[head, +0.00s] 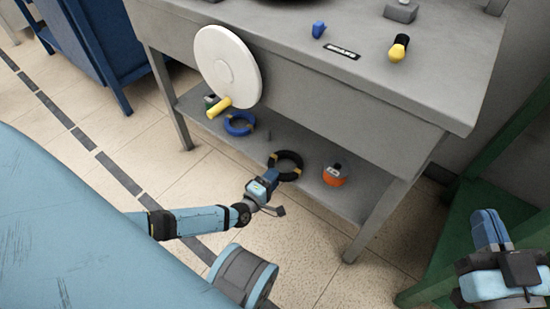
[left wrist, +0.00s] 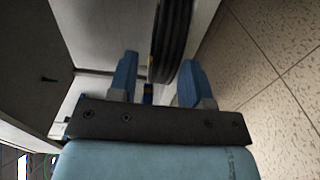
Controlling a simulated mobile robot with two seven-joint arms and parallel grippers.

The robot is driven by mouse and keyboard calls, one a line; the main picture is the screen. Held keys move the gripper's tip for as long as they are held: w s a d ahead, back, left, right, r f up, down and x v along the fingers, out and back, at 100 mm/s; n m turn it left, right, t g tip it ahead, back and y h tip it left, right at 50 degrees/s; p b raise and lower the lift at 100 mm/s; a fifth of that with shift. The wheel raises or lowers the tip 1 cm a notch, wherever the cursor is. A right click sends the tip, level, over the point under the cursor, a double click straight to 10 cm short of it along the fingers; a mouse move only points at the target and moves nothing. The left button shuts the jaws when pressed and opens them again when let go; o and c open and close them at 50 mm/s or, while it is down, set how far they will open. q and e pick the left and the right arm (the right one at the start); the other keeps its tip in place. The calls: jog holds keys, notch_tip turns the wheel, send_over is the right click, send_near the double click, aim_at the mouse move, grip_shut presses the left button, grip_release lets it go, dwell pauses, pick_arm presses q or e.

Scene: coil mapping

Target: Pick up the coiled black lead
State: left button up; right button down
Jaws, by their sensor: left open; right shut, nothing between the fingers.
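The coiled black lead (head: 289,155) is a ring with yellowish ties on the lower shelf (head: 310,196) of the grey table. My left gripper (head: 273,174) is open at the ring's near left side. In the left wrist view, the dark ridged side of the coil (left wrist: 172,42) reaches down between the two blue fingers (left wrist: 156,82), with visible gaps beside it. Whether a finger touches it I cannot tell. My right gripper (head: 488,217) is shut and empty at the far right, away from the table.
A blue coil (head: 240,132) and a yellow cylinder (head: 219,107) are left of the black one; an orange item (head: 335,178) is right. A white disc (head: 226,62) hangs at the table's front edge. A table leg (head: 372,225) and green frame (head: 440,285) stand to the right.

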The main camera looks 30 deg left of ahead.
pick_arm(q)
jog(key=shift+w, duration=0.65)
jog(key=c, duration=0.8)
notch_tip(320, 180, up, 3)
jog(key=shift+f+p, duration=0.2)
jog(key=shift+p, duration=0.9)
